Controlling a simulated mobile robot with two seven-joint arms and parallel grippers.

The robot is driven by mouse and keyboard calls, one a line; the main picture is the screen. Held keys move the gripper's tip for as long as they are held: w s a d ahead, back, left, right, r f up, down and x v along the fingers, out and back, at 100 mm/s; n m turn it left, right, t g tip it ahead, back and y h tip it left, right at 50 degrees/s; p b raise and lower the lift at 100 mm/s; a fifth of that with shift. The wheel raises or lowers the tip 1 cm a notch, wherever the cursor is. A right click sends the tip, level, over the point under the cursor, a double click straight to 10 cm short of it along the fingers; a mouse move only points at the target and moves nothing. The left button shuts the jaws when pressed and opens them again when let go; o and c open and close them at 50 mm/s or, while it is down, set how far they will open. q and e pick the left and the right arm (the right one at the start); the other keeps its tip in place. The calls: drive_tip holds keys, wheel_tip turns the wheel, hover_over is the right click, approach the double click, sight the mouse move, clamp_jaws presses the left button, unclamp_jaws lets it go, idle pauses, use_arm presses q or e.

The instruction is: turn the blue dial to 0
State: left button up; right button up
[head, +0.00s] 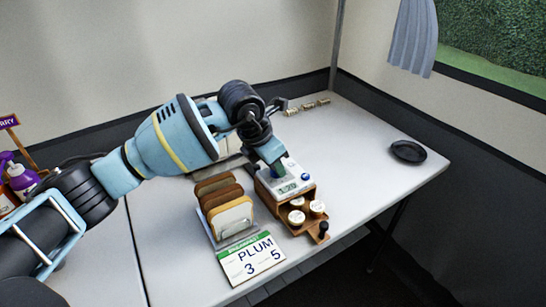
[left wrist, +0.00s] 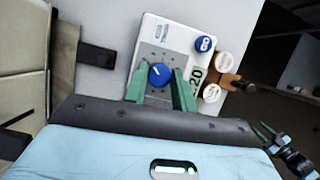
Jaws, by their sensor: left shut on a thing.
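The blue dial (left wrist: 159,74) sits on the face of a white device (left wrist: 165,37) and has a white pointer line. My left gripper (head: 278,166) reaches down onto the device, and in the left wrist view its green fingers stand on both sides of the dial, shut on it. In the head view the fingers largely hide the dial. The display (head: 287,189) on the device ends in 20. A second blue knob or button (left wrist: 204,44) sits near the device's corner. My right gripper (left wrist: 264,130) shows small at the right edge of the left wrist view, fingers apart and empty.
The device rests on a wooden box (head: 284,192) with white-lidded jars (head: 297,217) in front. A black dish (head: 407,151) lies right; the table between is clear.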

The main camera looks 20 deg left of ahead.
use_arm(q)
drive_tip(key=shift+r+n+y+p, duration=0.35)
drive_tip(key=shift+n+p, duration=0.35)
drive_tip(key=shift+n, duration=0.3)
drive_tip(key=shift+d+n+t+y+p, duration=0.15)
drive_tip(key=shift+n+t+y+p, duration=0.2)
drive_tip(key=shift+n+p, duration=0.4)
drive_tip(key=n+p, duration=0.1)
drive_tip(key=n, duration=0.1)
drive_tip(key=n+y+p, duration=0.1)
drive_tip(key=n, duration=0.1)
drive_tip(key=shift+f+y, duration=0.15)
drive_tip(key=shift+y, duration=0.15)
drive_tip(key=shift+f+n, duration=0.1)
drive_tip(key=shift+n, duration=0.25)
drive_tip(key=shift+p, duration=0.3)
drive_tip(key=o, duration=1)
